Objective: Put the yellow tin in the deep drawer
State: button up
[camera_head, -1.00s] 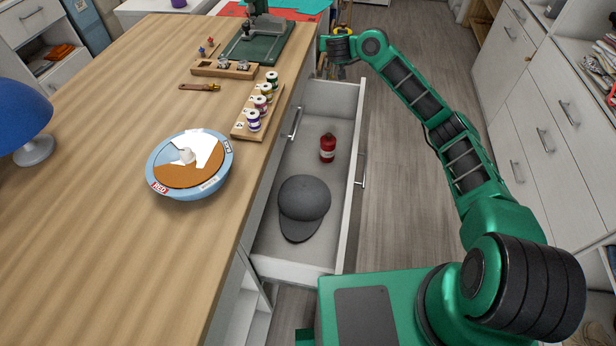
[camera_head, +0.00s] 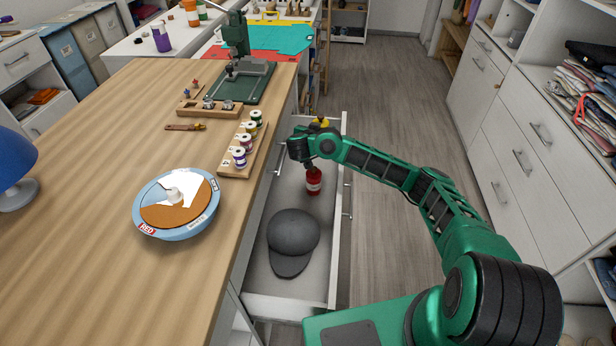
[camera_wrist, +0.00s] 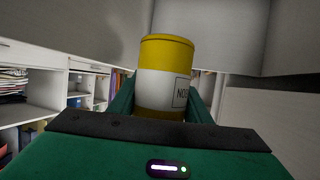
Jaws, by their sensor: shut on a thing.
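The yellow tin (camera_wrist: 165,52) with a white label fills the middle of the wrist view, between the green fingers of my gripper (camera_wrist: 162,95). In the head view a small part of the yellow tin (camera_head: 322,121) shows behind the end of my arm. My gripper (camera_head: 318,128) is shut on it, at the far end of the open deep drawer (camera_head: 314,262). The fingers are mostly hidden in the head view. I cannot tell the tin's height above the drawer floor.
In the drawer lie a grey cap (camera_head: 293,232) and, farther back, a red bottle (camera_head: 314,183), close to my arm. The wooden worktop (camera_head: 110,140) borders the drawer on the left. It holds a spool rack (camera_head: 233,165) and a round blue dish (camera_head: 160,228). Floor is clear to the right.

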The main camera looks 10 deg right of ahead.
jog(key=w+f, duration=0.4)
jog(key=f, duration=0.8)
jog(key=shift+d+f, duration=0.15)
jog(key=shift+f, duration=0.05)
jog(key=shift+f, duration=0.6)
jog(key=o, duration=1.1)
jog(key=shift+f, duration=0.1)
jog(key=shift+w+r+v, duration=0.1)
jog(key=shift+r+v, duration=0.1)
jog(key=shift+v, duration=1.15)
jog(key=shift+w+r+v, duration=0.1)
jog(key=shift+r+v, duration=0.1)
jog(key=shift+v, duration=1.15)
jog(key=shift+r+v, duration=0.2)
jog(key=shift+v, duration=1.15)
